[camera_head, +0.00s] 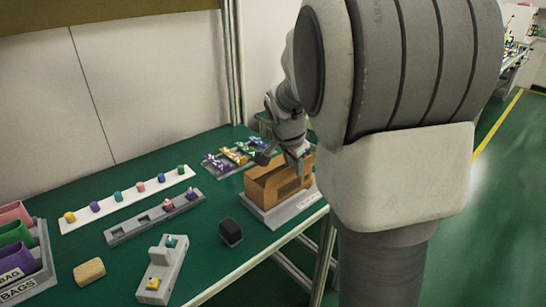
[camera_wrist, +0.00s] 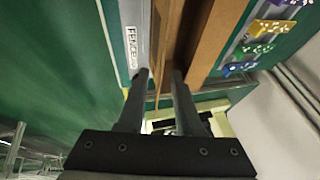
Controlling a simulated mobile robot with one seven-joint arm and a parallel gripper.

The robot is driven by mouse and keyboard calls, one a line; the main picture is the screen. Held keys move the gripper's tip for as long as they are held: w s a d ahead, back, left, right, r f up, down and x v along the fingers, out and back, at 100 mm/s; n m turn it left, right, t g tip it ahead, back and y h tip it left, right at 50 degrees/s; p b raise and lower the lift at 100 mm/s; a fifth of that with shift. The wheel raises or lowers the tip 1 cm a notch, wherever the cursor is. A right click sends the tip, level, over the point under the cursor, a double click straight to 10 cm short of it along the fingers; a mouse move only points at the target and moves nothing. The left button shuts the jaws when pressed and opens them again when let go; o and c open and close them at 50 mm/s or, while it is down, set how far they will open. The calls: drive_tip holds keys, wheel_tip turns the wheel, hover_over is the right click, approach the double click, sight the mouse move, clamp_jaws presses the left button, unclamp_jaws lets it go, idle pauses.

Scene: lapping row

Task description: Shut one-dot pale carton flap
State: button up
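A brown carton (camera_head: 272,189) stands open-topped on a grey base with a printed label, at the right end of the green table. My gripper (camera_head: 298,165) is at the carton's far right end in the head view. In the wrist view, the gripper (camera_wrist: 158,75) has its two fingers apart, with a thin brown carton edge (camera_wrist: 161,45) running between them; contact is unclear. The carton's other wall (camera_wrist: 207,40) is to their right. A pale yellowish piece (camera_wrist: 218,118) shows behind the fingers, partly hidden. I cannot make out a one-dot mark.
A tray of purple, yellow and green wrapped pieces (camera_head: 228,160) sits behind the carton. A black block (camera_head: 231,231) stands in front left. A grey holder (camera_head: 155,219), a white strip of coloured pegs (camera_head: 127,199) and bins (camera_head: 44,262) lie further left.

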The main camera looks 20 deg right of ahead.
drive_tip(key=shift+w+f, duration=0.1)
drive_tip(key=shift+f, duration=0.15)
clamp_jaws()
idle(1.4)
